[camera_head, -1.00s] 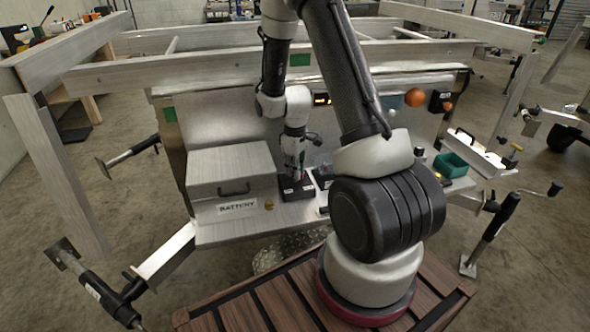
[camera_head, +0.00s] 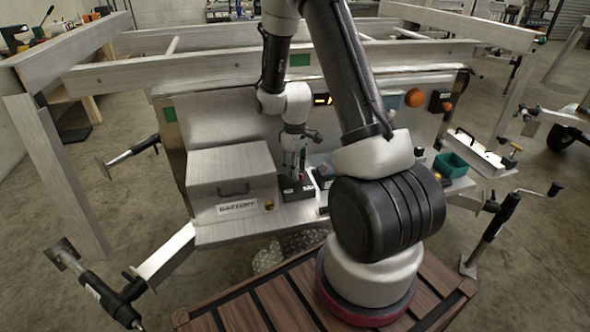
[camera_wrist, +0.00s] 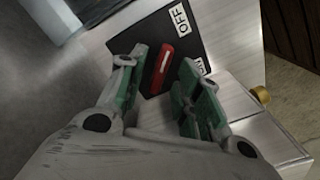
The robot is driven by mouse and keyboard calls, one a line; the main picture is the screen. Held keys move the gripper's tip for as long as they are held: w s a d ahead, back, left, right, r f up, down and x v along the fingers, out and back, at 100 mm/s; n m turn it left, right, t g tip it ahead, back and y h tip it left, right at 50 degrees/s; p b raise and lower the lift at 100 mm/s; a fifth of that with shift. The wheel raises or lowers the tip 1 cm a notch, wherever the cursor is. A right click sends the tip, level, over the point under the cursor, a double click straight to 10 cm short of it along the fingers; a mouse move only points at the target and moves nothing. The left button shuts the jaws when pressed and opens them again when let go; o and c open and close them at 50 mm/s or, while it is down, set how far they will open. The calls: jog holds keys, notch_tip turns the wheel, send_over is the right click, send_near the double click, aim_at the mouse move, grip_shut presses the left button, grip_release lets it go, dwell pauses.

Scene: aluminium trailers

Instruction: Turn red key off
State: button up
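The red key (camera_wrist: 162,67) sits on a black switch plate (camera_wrist: 154,32) with a white OFF label (camera_wrist: 180,18) and a partly hidden ON label (camera_wrist: 201,66). In the wrist view my gripper (camera_wrist: 164,60) is open, with green-padded fingers on either side of the key. Gaps show between the key and both fingers, so they do not appear to close on it. In the head view my gripper (camera_head: 295,165) points down over the black switch box (camera_head: 292,190). The key is small and partly hidden there.
A metal box labelled BATTERY (camera_head: 232,175) stands left of the switch. A second black unit (camera_head: 323,178) is close on the right. The metal back panel (camera_head: 222,120) rises behind. A green bin (camera_head: 450,165) and an orange knob (camera_head: 415,97) are further right.

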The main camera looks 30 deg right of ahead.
notch_tip(320, 180, up, 11)
dwell(0.3)
dwell(0.4)
jog(key=s+a+r+m+t, duration=0.2)
jog(key=s+r+m, duration=0.1)
jog(key=s+r, duration=0.7)
jog(key=s+a+r+m+t, duration=0.2)
jog(key=s+a+r+m, duration=0.1)
jog(key=s+r, duration=0.8)
jog(key=s, duration=0.3)
jog(key=shift+r, duration=0.15)
jog(key=shift+s, duration=0.1)
